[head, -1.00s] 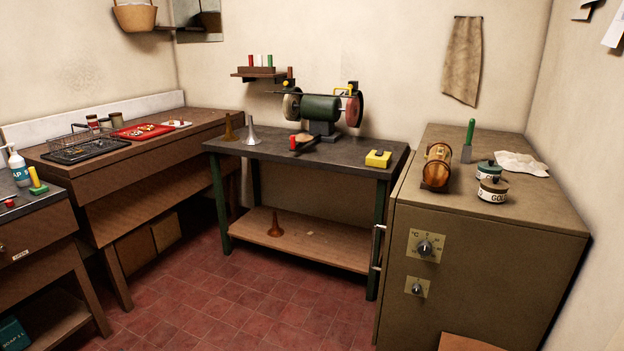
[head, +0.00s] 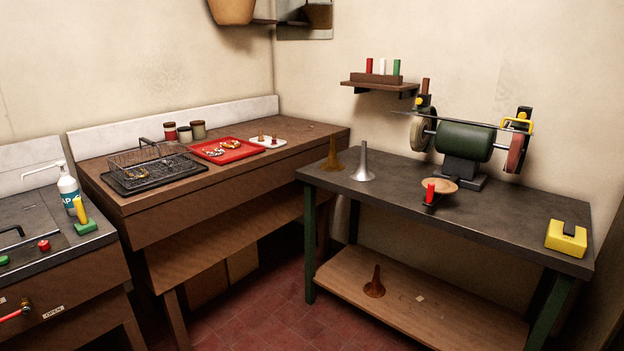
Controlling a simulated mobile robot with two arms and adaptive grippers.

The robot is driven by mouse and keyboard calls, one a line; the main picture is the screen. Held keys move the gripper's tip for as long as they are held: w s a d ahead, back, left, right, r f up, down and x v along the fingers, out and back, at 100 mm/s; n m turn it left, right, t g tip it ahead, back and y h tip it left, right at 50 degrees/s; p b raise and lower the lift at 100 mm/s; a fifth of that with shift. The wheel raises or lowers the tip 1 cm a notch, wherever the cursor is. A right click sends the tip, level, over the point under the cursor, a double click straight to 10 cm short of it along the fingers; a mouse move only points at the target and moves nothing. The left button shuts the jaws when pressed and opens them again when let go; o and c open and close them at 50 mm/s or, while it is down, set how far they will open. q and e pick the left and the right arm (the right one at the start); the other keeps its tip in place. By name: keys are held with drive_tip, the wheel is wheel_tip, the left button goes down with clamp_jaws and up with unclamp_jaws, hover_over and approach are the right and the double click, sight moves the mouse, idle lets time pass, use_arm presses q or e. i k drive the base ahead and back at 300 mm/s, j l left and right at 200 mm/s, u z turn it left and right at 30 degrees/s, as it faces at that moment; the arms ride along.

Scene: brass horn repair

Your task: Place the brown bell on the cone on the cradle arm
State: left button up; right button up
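A reddish-brown bell (head: 374,283) stands flared end down on the wooden lower shelf (head: 420,312) of the grinder bench. A darker, olive-brass bell (head: 332,157) and a silver bell (head: 362,165) stand flared end down on the bench top above it. I cannot make out a cone on a cradle arm in this view. Neither of my grippers is in view.
The grinder (head: 465,142) stands on the bench top (head: 510,225), with a yellow block (head: 566,238) at its right. A brown counter at left holds a wire basket (head: 148,160) and red tray (head: 226,150). Red tiled floor (head: 255,315) is open between them.

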sight(439, 185)
drive_tip(key=i+z, duration=0.25)
drive_tip(key=i, duration=0.2)
drive_tip(key=i+j+z, duration=0.2)
drive_tip(key=i, duration=0.3)
drive_tip(key=i+j+z, duration=0.25)
drive_tip(key=i, duration=0.2)
